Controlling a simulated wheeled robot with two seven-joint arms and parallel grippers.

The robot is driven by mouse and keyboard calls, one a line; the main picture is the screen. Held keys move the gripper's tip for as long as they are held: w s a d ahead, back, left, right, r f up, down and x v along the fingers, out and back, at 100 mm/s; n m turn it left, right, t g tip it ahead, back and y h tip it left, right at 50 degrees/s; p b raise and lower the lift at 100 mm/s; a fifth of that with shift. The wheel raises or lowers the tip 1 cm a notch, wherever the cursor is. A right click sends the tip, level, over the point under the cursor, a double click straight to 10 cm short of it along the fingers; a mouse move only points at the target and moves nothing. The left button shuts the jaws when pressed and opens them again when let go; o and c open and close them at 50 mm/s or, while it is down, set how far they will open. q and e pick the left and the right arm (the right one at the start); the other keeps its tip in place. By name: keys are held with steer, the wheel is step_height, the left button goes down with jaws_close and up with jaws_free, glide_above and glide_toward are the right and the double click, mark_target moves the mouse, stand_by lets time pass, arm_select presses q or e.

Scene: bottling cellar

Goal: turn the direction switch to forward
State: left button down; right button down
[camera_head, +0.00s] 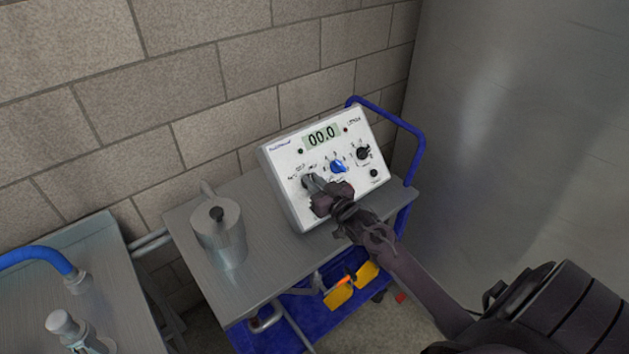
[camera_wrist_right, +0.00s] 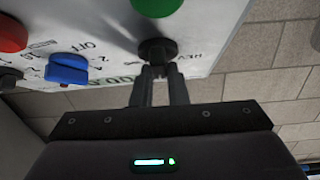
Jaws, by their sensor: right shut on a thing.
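The white control box (camera_head: 290,165) stands tilted on a steel cart, its display (camera_head: 321,136) reading 00.0. The direction switch, a round black knob (camera_wrist_right: 157,48), sits low at the left of its face. In the head view my right gripper (camera_head: 313,184) covers most of that knob. In the right wrist view the two fingers of my right gripper (camera_wrist_right: 155,72) are shut on the knob, with REV printed beside it. I cannot tell the switch's exact setting. My left gripper is not in view.
A blue knob (camera_head: 338,166) and a black knob (camera_head: 363,153) are close to the right. In the wrist view a green button (camera_wrist_right: 155,6) and a red button (camera_wrist_right: 11,34) show. A metal jug (camera_head: 220,232) stands left on the cart top (camera_head: 262,268). A brick wall is behind.

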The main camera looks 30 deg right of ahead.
steer(key=m+h+p, duration=0.1)
steer(key=m+h, duration=0.1)
steer(key=m+h+p, duration=0.1)
steer(key=m+h, duration=0.1)
steer(key=m, duration=0.1)
steer(key=shift+a+r+g, duration=0.1)
steer(key=shift+a+g, duration=0.05)
steer(key=shift+g, duration=0.25)
steer(key=m+g+h+p, duration=0.1)
steer(key=m, duration=0.2)
steer(key=m+g+h+p, duration=0.1)
steer(key=m+h, duration=0.1)
steer(key=shift+m, duration=0.4)
steer(key=shift+g, duration=0.3)
steer(key=c, duration=1.4)
jaws_free()
steer(key=shift+c, duration=0.2)
